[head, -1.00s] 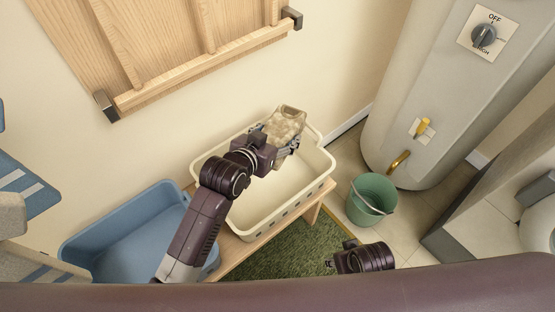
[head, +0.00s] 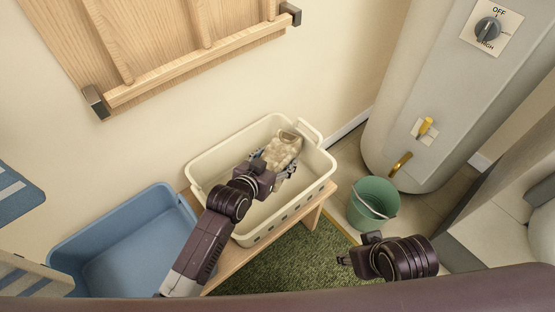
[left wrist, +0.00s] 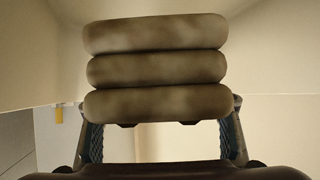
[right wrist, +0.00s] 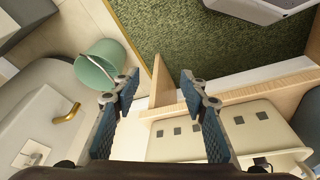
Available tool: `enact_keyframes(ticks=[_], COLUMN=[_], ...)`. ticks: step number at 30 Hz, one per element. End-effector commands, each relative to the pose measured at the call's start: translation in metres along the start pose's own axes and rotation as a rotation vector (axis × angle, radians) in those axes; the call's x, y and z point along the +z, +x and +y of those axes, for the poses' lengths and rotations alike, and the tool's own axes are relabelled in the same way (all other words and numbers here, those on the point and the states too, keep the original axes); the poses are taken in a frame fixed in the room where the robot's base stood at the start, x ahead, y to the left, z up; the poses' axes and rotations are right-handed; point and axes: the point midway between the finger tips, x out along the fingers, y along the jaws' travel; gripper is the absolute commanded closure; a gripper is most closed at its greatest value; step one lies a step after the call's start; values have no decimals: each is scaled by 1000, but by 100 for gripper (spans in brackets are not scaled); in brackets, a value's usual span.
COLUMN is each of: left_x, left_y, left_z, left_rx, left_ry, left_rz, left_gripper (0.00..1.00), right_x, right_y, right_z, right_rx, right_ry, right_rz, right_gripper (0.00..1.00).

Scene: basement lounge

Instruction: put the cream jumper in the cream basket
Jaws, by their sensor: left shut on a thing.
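The cream jumper (head: 283,150) is a folded, mottled beige bundle. My left gripper (head: 272,162) is shut on it and holds it over the right part of the cream basket (head: 262,235), at about rim height or inside; the exact depth is hard to tell. In the left wrist view the jumper (left wrist: 155,70) shows as three stacked rolls between the fingers. The basket stands on a wooden bench. My right gripper (right wrist: 155,88) is open and empty in the right wrist view, with the basket's slotted side (right wrist: 205,130) close by.
A blue tub (head: 120,245) stands left of the basket. A green bucket (head: 373,203) stands on the floor to the right, near a grey water heater (head: 430,110). A green rug (head: 300,262) lies below the bench (head: 235,262). A wooden rack (head: 170,40) hangs on the wall.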

Motion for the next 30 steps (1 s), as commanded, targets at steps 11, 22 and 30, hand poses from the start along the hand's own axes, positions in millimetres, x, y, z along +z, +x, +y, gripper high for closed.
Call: enact_keyframes(ticks=[11, 22, 30], left_x=[2, 11, 12], left_y=[2, 7, 7], left_z=[0, 0, 0], left_rx=[0, 0, 0], left_ry=[0, 0, 0], left_rz=[3, 3, 0], left_gripper=[72, 72, 21], right_x=[0, 1, 0], right_y=[-4, -11, -12], right_z=[0, 0, 0], right_rx=[1, 1, 1], right_ry=[0, 1, 1], right_rz=[2, 4, 7], right_gripper=[60, 60, 60])
